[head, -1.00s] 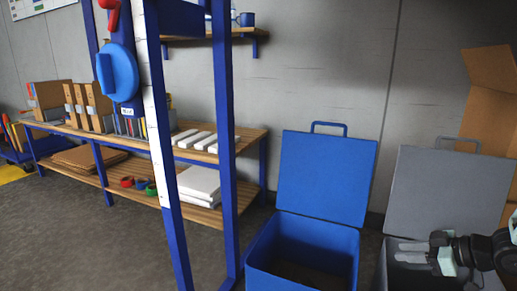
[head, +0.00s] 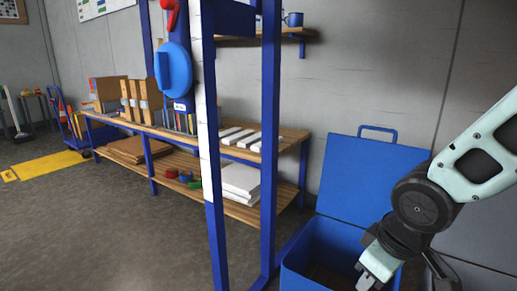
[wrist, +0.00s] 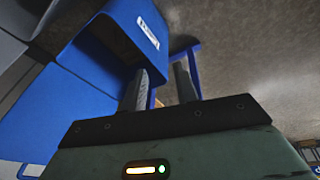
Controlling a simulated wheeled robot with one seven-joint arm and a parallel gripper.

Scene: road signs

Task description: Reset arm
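My gripper (head: 370,278) is at the lower right of the head view, pointing down in front of the open blue bin (head: 310,270). My arm comes in from the right edge. In the wrist view, my gripper's two fingers (wrist: 160,88) stand apart with nothing held between them. The blue bin also shows in the wrist view (wrist: 95,55), at the upper left, with a white label on its side. My gripper and arm hide part of the bin in the head view.
A blue frame post (head: 271,150) stands left of the bin. Behind it is a wooden shelf unit (head: 290,140) with folders, white boxes and tape rolls. A small wall shelf (head: 290,34) holds a blue mug. Open floor (head: 90,230) lies at the left.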

